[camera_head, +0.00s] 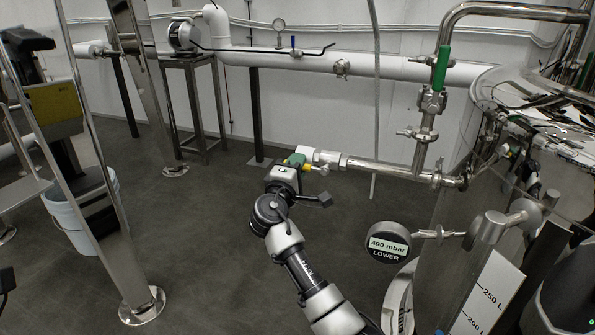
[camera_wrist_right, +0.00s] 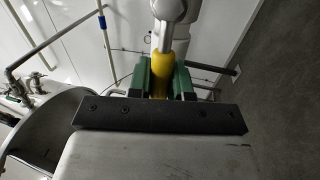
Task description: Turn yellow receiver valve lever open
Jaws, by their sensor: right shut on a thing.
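The yellow receiver valve lever (camera_wrist_right: 161,70) stands between the green fingertips of my right gripper (camera_wrist_right: 161,84) in the right wrist view. The fingers are closed on it from both sides. A pale valve or pipe body (camera_wrist_right: 178,10) is at the lever's far end. In the head view my right gripper (camera_head: 296,160) is at the left end of a horizontal steel pipe (camera_head: 380,168), by its white end fitting (camera_head: 322,156). The gripper mostly hides the lever there.
A green-handled valve (camera_head: 441,68) stands on the upright pipe right of my gripper. Steel legs (camera_head: 105,190) and a white bucket (camera_head: 68,222) stand left. Floor between is clear.

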